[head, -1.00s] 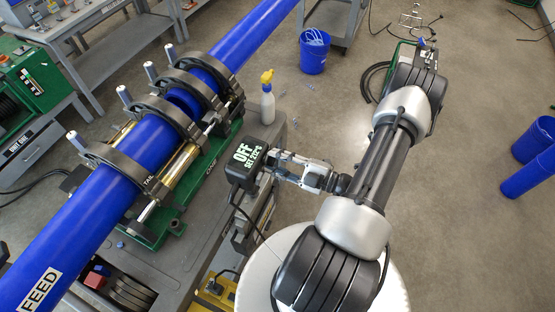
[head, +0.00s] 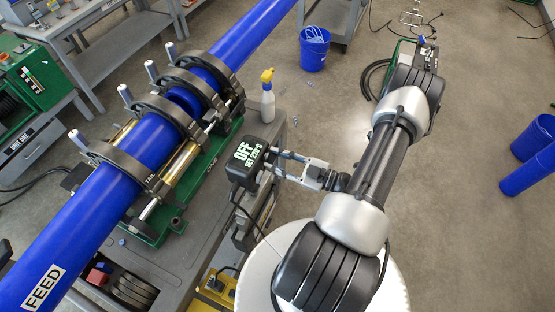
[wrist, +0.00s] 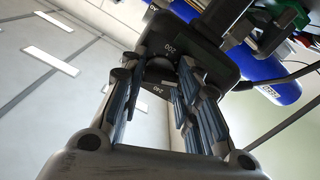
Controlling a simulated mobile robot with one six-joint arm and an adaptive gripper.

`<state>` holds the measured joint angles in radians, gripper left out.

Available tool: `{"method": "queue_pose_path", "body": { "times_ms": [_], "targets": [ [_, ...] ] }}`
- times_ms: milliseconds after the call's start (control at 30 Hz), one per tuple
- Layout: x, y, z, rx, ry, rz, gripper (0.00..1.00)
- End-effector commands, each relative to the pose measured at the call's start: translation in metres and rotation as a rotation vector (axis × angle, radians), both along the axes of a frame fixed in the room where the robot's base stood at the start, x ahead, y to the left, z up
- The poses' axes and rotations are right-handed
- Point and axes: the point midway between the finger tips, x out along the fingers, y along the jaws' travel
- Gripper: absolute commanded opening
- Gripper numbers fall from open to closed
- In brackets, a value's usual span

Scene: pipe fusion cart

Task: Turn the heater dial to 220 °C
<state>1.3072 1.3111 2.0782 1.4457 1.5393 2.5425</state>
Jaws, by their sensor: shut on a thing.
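The heater's black control box (head: 245,163) stands at the right edge of the cart. Its lit display (head: 246,158) reads OFF above a SET temperature; it looks like 220 or 230 °C, too small to be sure. My gripper (head: 277,162) reaches the box from the right, its two fingers level with the box's right side. In the wrist view the black round dial (wrist: 161,70) sits between my fingertips, and my gripper is shut on it. The box face carries the marks 200 and 240 near the dial. The fingers hide part of the dial, and its pointer is not clear.
A blue pipe (head: 150,148) lies in the clamps (head: 180,100) left of the box. A spray bottle (head: 267,100) with a yellow head stands just behind the box. A cable hangs below the box.

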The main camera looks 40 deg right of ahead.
Motion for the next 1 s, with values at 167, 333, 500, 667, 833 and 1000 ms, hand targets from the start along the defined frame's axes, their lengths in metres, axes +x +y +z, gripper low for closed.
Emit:
{"method": "queue_pose_path", "body": {
  "times_ms": [167,333,500,667,833,1000],
  "targets": [
    [0.0,0.0,-0.0003,0.005,0.003,0.0,0.06],
    [0.0,0.0,-0.0003,0.004,0.003,0.0,0.06],
    [0.0,0.0,-0.0002,0.004,0.003,0.0,0.36],
    [0.0,0.0001,-0.0001,0.005,0.002,0.0,0.47],
    [0.0,0.0001,-0.0001,0.004,0.002,0.0,0.5],
    [-0.0005,-0.0003,0.0,0.004,0.002,0.0,0.5]
  ]
}}
